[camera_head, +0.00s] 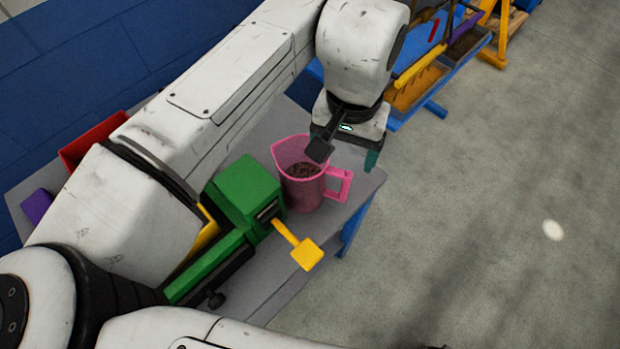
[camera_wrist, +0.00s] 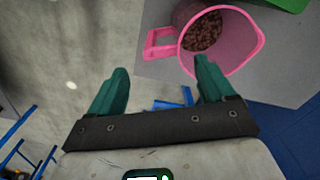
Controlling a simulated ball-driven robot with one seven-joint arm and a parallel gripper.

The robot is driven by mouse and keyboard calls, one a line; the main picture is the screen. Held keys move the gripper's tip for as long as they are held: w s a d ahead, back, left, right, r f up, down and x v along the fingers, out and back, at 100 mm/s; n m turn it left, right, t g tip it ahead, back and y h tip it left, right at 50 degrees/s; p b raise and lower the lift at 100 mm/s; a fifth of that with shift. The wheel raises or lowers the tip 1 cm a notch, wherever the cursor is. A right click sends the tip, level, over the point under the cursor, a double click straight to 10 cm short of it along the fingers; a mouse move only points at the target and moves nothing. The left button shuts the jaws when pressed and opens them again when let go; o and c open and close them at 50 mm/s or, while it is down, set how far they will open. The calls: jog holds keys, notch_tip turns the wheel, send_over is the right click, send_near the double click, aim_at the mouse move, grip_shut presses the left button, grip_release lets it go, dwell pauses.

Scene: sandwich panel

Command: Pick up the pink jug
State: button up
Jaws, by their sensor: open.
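The pink jug (camera_head: 303,188) stands upright near the right edge of the grey table (camera_head: 365,182), with brown bits inside it. Its handle (camera_head: 339,184) points right, toward the table edge. My gripper (camera_head: 345,155) is above and behind the jug, with its far finger beyond the handle side. In the wrist view my gripper (camera_wrist: 155,85) is open with its two teal fingers apart and nothing between them. There the jug (camera_wrist: 235,45) is ahead at the upper right, and its handle (camera_wrist: 160,43) lies ahead of the gap between the fingers. I cannot tell whether the gripper touches the jug.
A green machine (camera_head: 248,192) with a yellow lever (camera_head: 297,244) stands close to the jug's left. A red bin (camera_head: 90,140) and a purple block (camera_head: 37,206) are at the table's far left. A trough stand (camera_head: 425,85) is behind. Open floor (camera_head: 480,230) lies right.

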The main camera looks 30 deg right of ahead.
aim_at(340, 172)
jog(key=shift+f+p, duration=0.4)
jog(key=shift+f, duration=3.2)
jog(key=shift+a, duration=0.1)
jog(key=c, duration=1.3)
jog(key=shift+r, duration=0.25)
